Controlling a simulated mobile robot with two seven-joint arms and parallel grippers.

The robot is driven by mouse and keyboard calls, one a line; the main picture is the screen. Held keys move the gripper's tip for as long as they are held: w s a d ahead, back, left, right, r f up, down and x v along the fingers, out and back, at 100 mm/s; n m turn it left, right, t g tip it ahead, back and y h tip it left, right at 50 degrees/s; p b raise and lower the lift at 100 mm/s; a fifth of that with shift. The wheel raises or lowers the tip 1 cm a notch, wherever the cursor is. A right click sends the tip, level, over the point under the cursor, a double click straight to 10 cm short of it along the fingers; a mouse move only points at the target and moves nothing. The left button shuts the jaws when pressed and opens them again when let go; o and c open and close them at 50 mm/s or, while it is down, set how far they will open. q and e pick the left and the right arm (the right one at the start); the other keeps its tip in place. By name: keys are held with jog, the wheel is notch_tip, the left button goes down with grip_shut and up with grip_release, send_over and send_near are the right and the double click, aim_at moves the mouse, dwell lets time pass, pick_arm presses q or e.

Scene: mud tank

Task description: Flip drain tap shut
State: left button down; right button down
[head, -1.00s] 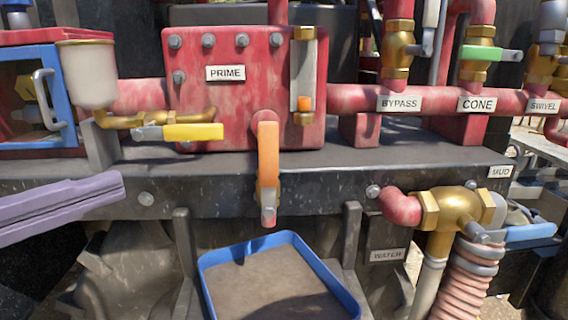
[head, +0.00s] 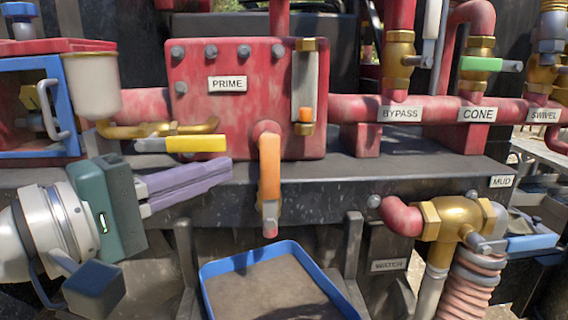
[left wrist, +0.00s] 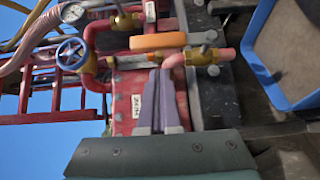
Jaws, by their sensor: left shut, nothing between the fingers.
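The tap below the prime tank has an orange handle (head: 269,168) that hangs straight down, with a grey and pinkish end. It also shows in the left wrist view as an orange bar (left wrist: 158,41). My left gripper (head: 228,170) is shut and empty, its purple fingers pointing right. The fingertips are a short way left of the orange handle in the head view, with a gap between them. In the left wrist view the fingers (left wrist: 158,80) point up toward the handle. My right gripper is in neither view.
A yellow-handled tap (head: 195,144) is just above my left fingers. A blue-rimmed tray (head: 270,247) stands below the orange tap. A brass mud valve (head: 455,218) is at the right. The red tank (head: 200,90) is behind.

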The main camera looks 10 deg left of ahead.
aim_at(270, 183)
pick_arm(q)
jog(key=shift+w+d+p, duration=0.15)
jog(key=shift+d+p, duration=0.05)
jog(key=shift+d, duration=0.45)
jog(key=shift+w+d+p, duration=0.15)
jog(key=shift+d, duration=0.45)
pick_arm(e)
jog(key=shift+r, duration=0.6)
